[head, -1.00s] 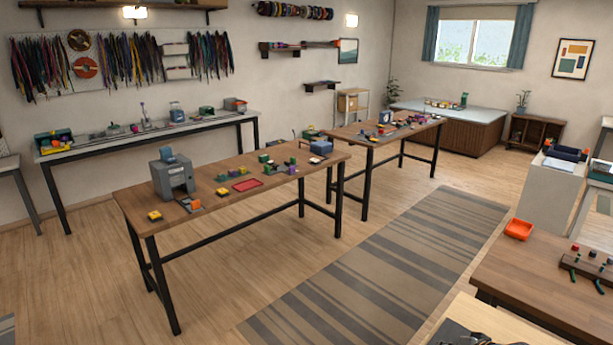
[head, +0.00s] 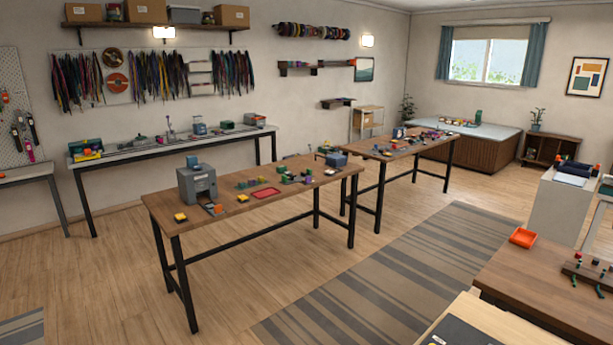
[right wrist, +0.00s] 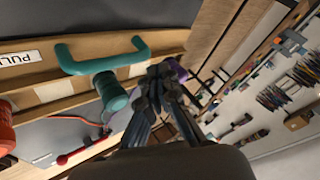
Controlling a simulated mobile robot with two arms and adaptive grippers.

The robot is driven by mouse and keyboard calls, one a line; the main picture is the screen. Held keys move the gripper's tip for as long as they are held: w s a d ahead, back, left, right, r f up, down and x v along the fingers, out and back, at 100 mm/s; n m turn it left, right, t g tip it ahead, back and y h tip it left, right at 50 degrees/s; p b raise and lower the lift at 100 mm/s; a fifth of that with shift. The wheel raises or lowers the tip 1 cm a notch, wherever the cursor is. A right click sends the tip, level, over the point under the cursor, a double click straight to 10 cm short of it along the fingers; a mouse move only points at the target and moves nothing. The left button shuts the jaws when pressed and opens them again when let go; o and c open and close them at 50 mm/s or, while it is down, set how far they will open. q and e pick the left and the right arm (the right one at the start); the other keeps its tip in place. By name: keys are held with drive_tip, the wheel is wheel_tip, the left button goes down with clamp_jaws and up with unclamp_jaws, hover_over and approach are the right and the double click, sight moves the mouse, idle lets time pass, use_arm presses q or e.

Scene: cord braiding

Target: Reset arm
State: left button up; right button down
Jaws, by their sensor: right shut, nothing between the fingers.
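My right gripper (right wrist: 162,75) shows in the right wrist view, its dark fingers together with nothing between them. Beyond it in that view is a wooden board with a teal handle (right wrist: 100,62) and a label reading "PULL" (right wrist: 18,58). A teal cylinder (right wrist: 110,92) is close to the left of the fingers, and a purple round piece (right wrist: 175,69) is partly hidden behind them. I cannot tell whether the fingers touch either. Neither gripper shows in the head view.
In the head view, a wooden table (head: 225,216) bears a grey machine (head: 197,184) and a red tray (head: 266,193). A brown table (head: 540,290) with an orange tray (head: 523,237) stands at right. The striped rug (head: 385,275) is clear.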

drive_tip(key=s+a+f+n+g, duration=0.1)
drive_tip(key=s+a+n+g, duration=0.35)
drive_tip(key=s+a, duration=1.15)
drive_tip(key=s+d+r+n+h, duration=0.1)
drive_tip(key=s+d+r+h, duration=0.15)
drive_tip(key=s, duration=0.45)
drive_tip(key=s+d+r+n+h, duration=0.1)
drive_tip(key=s+d+r, duration=0.15)
drive_tip(key=s, duration=0.55)
wheel_tip(320, 180, down, 29)
drive_tip(key=g+b, duration=0.1)
drive_tip(key=b, duration=0.3)
use_arm(q)
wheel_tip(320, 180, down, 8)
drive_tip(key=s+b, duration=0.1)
drive_tip(key=b, duration=0.2)
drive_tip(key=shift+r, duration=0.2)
use_arm(e)
drive_tip(key=s+d+f+g, duration=0.1)
drive_tip(key=s+d+f, duration=0.1)
drive_tip(key=s+f, duration=1.5)
wheel_tip(320, 180, down, 3)
drive_tip(key=shift+s+d, duration=0.25)
drive_tip(key=shift+s, duration=0.15)
